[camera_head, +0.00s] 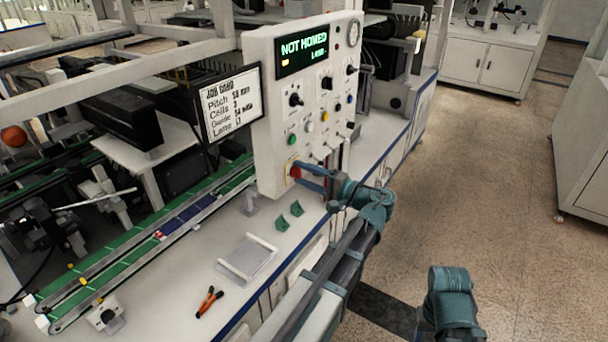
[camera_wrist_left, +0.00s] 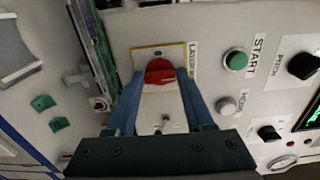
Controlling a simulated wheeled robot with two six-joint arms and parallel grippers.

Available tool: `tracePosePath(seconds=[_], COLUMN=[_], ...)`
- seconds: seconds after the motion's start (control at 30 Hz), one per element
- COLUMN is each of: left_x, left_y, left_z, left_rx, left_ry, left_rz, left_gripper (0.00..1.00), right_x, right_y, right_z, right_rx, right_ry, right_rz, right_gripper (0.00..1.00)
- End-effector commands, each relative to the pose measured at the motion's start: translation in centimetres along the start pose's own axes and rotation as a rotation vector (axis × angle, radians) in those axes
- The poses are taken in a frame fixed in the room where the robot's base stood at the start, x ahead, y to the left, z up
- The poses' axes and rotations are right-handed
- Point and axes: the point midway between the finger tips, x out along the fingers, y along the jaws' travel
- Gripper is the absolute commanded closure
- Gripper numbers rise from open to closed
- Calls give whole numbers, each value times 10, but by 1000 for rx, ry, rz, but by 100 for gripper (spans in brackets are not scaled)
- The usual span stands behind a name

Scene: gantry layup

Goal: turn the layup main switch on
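The layup main switch is a red round knob (camera_wrist_left: 160,70) on a yellow-edged plate low on the white control panel. It also shows in the head view (camera_head: 294,172). My left gripper (camera_wrist_left: 161,76) reaches the panel, with one blue finger on either side of the knob. The fingertips lie close against its sides, and the gripper looks shut on it; the fingers hide part of its edge. The label beside the switch is partly covered. The panel display (camera_head: 302,49) reads NOT HOMED. My right gripper is not visible in either view.
A green START button (camera_wrist_left: 235,60) and a grey button (camera_wrist_left: 226,105) sit beside the switch. A job card screen (camera_head: 230,103) stands left of the panel. Green brackets (camera_head: 289,215) and orange-handled pliers (camera_head: 209,301) lie on the bench. The floor at right is open.

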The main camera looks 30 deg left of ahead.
Motion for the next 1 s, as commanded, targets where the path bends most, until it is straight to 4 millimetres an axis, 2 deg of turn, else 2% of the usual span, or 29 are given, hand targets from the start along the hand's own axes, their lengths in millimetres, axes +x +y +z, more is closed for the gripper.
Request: tracePosePath(seconds=[0.03, 0.1, 0.13, 0.47, 0.63, 1.0], left_x=[0, 0, 0, -4, -28, -106], left_y=[0, 0, 0, 0, 0, 0], left_z=[0, 0, 0, 0, -1, -1], left_rx=[0, -1, -1, -2, -2, -2], left_ry=[0, 0, 0, 0, 4, 3], left_rz=[0, 0, 0, 0, 0, 0], left_gripper=[36, 24, 22, 22, 22, 22], right_x=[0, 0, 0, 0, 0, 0], right_y=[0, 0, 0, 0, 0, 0], right_z=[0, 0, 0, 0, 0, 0], right_rx=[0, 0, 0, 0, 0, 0], right_ry=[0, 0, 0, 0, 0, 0], right_rz=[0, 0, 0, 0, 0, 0], right_gripper=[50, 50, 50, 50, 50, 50])
